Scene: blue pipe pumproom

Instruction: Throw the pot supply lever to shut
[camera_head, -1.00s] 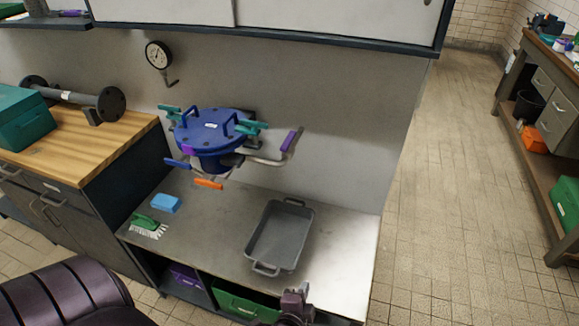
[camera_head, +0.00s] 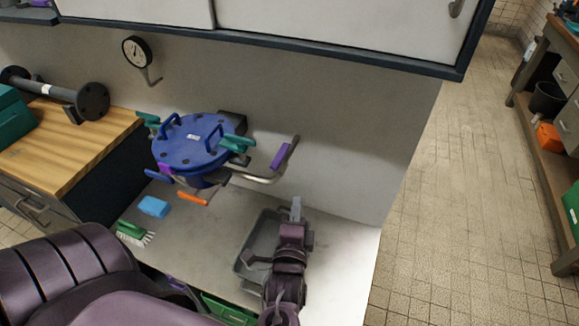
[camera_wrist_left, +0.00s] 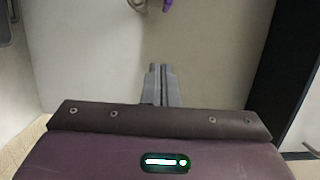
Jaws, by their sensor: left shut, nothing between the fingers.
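A blue round pot (camera_head: 193,145) with a bolted lid and teal clamps (camera_head: 237,143) is fixed to the wall. To its right a bent metal pipe (camera_head: 262,180) carries a lever with a purple grip (camera_head: 281,156), tilted up to the right. No readable label shows which is the supply lever. My left gripper (camera_head: 297,203) is shut and empty, below and right of the purple grip, apart from it. A purple tip (camera_wrist_left: 167,5) shows at the top of the left wrist view, beyond the closed fingers (camera_wrist_left: 160,70).
A grey tray (camera_head: 246,262) lies on the bench under my left gripper, partly hidden. A blue sponge (camera_head: 153,207) and green brush (camera_head: 132,231) lie to the left. A dark-edged wall cabinet (camera_head: 330,30) overhangs above.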

